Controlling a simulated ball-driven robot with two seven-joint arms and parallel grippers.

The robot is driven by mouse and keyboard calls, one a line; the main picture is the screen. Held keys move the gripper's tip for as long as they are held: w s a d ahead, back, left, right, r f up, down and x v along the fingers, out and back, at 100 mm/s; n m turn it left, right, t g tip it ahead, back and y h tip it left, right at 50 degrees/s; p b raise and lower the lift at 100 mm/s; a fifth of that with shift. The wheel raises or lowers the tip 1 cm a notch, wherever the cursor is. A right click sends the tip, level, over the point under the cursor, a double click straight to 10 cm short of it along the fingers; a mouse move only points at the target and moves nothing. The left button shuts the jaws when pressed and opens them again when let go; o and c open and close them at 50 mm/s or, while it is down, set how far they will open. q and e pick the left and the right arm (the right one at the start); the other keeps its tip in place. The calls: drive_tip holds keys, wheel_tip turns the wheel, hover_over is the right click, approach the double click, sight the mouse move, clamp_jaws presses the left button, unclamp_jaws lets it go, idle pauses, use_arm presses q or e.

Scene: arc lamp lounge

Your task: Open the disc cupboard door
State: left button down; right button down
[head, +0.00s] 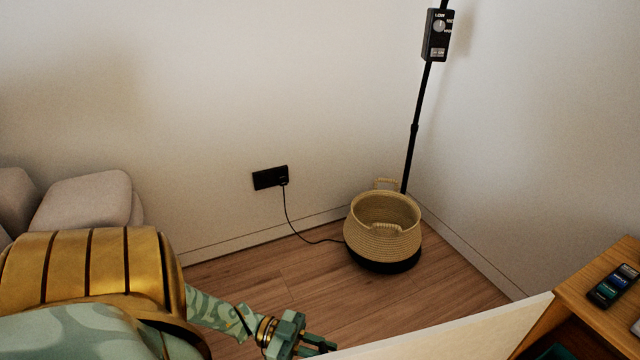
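The disc cupboard (602,318) is at the lower right, with a wooden top and side. A pale panel (460,333), which looks like its door, stands out from the cupboard's front corner and runs left along the bottom edge. Part of the dark inside shows behind it. My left gripper (318,346), green with gold rings, is at the bottom centre, beside the panel's left end. Its fingers are partly cut off by the frame, so I cannot tell whether they touch the panel or how far apart they are. My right gripper is out of view.
A woven basket (372,244) stands on the wooden floor around the foot of a black lamp pole (415,125). A cable runs from it to a wall socket (270,178). A pale sofa (85,203) is at left. A small dark device (613,286) lies on the cupboard top.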

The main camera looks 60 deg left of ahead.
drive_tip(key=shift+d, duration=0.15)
use_arm(q)
drive_tip(key=c, duration=1.8)
unclamp_jaws()
drive_tip(key=shift+w, duration=0.1)
drive_tip(key=shift+o, duration=0.2)
